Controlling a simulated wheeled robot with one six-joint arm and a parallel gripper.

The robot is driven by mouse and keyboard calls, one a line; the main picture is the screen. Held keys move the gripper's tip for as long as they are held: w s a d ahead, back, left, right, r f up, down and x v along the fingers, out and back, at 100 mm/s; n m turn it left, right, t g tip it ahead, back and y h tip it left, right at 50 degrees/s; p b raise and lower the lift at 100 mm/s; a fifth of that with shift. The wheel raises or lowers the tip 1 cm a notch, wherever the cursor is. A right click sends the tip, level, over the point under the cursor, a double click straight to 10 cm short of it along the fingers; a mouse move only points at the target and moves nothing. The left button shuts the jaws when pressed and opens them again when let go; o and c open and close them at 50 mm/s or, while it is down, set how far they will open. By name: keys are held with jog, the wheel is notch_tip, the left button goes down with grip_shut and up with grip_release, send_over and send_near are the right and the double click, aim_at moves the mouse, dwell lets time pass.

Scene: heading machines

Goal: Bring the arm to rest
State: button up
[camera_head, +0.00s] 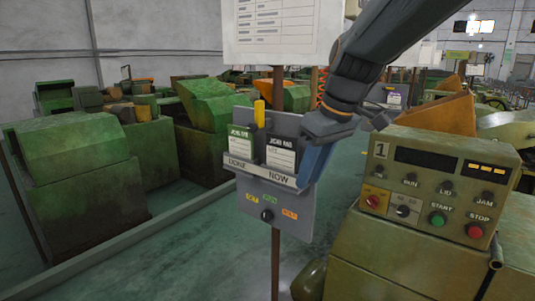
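My arm (365,60) reaches in from the top right and bends down at the wrist. My gripper (312,165) hangs at the right edge of a grey board on a post, in front of it in the picture. Whether it touches the board I cannot tell. Its fingertips are not clear, so its opening cannot be made out. The grey board (257,188) carries a left card (241,150) above a label that seems to read DONE, and a right card (281,157) above NOW. A yellow piece (259,114) stands upright by the left card.
A control box (440,185) marked 1, with green START and red STOP buttons, stands close on the right atop a green machine (400,262). A white sheet (275,30) hangs above the board. Green machines (75,165) stand at left. Open floor (190,262) lies at lower left.

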jog(key=s+d+f+m+h, duration=0.1)
jog(key=s+d+f+m, duration=0.1)
jog(key=f, duration=0.5)
jog(key=s+d+f+m+b, duration=0.1)
jog(key=s+d+f+m, duration=0.2)
jog(key=s+f, duration=0.3)
jog(key=s+d+f+m+g+h+b, duration=0.1)
jog(key=s+d+f+m, duration=0.2)
jog(key=f, duration=0.7)
jog(key=shift+s+d+f+h, duration=0.2)
jog(key=shift+s+d+h, duration=0.1)
jog(key=shift+s+d, duration=0.55)
jog(key=shift+o, duration=0.5)
jog(key=shift+w, duration=0.1)
